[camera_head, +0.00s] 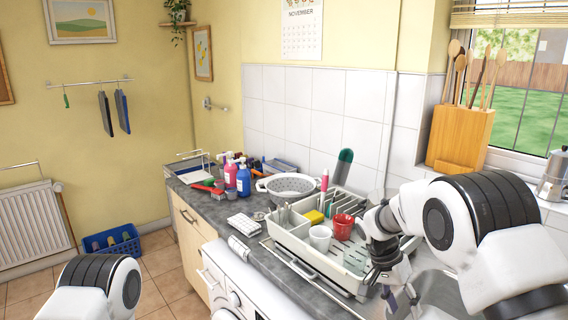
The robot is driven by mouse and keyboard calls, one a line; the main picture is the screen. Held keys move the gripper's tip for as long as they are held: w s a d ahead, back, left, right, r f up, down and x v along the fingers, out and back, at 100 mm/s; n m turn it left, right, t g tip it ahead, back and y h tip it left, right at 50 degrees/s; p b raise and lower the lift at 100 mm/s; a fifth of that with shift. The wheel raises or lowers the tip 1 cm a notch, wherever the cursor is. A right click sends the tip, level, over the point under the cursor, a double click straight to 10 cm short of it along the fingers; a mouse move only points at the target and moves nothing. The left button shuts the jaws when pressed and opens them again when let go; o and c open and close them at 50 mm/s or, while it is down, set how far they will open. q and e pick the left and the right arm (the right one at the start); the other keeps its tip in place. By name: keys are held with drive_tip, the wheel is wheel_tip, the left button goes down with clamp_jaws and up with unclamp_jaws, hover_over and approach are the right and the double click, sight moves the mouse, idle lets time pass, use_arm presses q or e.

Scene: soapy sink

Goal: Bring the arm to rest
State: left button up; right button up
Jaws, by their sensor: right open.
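My right arm comes in from the right, and its white and black links cover much of the lower right. My right gripper (401,296) points down at the right end of the dish rack (318,262), above the edge of the grey sink (440,290). It is open, and I see nothing between its fingers. Of my left arm only a white and black link shows at the bottom left; my left gripper is out of view.
In the rack are a red cup (343,227), a white cup (320,238) and a yellow sponge (314,216). A white colander (286,187), a pink bottle (230,173) and a blue bottle (243,180) stand on the counter. A utensil block (459,137) stands on the sill.

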drive_tip(key=s+f+n+g+y+b, duration=0.1)
drive_tip(key=s+f+g+b, duration=0.1)
drive_tip(key=s+f, duration=0.95)
drive_tip(key=s+f+n+g+y+b, duration=0.1)
drive_tip(key=s+f+g+y+b, duration=0.1)
drive_tip(key=s+f, duration=1)
drive_tip(key=s+a+f+n+t+y+b, duration=0.1)
drive_tip(key=s+f+n+t, duration=0.3)
drive_tip(key=s+f, duration=0.4)
drive_tip(key=s+n+b, duration=0.1)
drive_tip(key=s, duration=0.5)
drive_tip(key=shift+s+f+t+y, duration=0.15)
drive_tip(key=shift+f+t+y, duration=0.05)
drive_tip(key=shift+t+y, duration=0.1)
drive_tip(key=o, duration=0.5)
drive_tip(key=w+t, duration=0.1)
drive_tip(key=w+n, duration=0.1)
drive_tip(key=w, duration=0.1)
drive_tip(key=shift+w+f+n+t, duration=0.1)
drive_tip(key=shift+w+n+t, duration=0.1)
drive_tip(key=shift+n+t, duration=0.15)
